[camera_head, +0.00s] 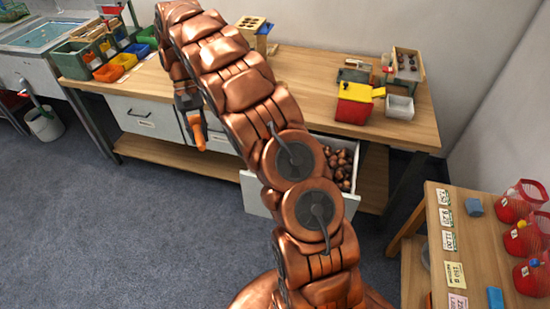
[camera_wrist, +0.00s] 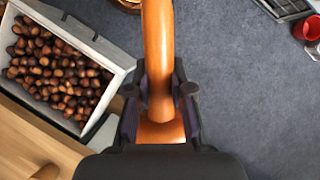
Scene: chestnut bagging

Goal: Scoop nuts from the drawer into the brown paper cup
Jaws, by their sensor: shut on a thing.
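My gripper (camera_wrist: 160,91) is shut on an orange handle (camera_wrist: 160,45), with one dark finger on each side. In the head view my gripper (camera_head: 187,102) hangs in front of the bench with the orange tool (camera_head: 198,135) pointing down. Its far end is out of the wrist view, so I cannot tell whether it holds nuts. The open white drawer (camera_head: 253,196) is full of brown nuts (camera_head: 342,166), partly hidden by my arm. In the wrist view the drawer (camera_wrist: 107,50) and nuts (camera_wrist: 58,72) lie left of the handle, apart from it. I cannot make out the brown paper cup.
The wooden bench (camera_head: 300,68) carries a red and yellow box (camera_head: 354,102) and a white bin (camera_head: 399,106) at right. Coloured bins (camera_head: 108,72) stand at left. A side table (camera_head: 480,250) with red net bags (camera_head: 520,238) is at lower right. Open floor lies before the bench.

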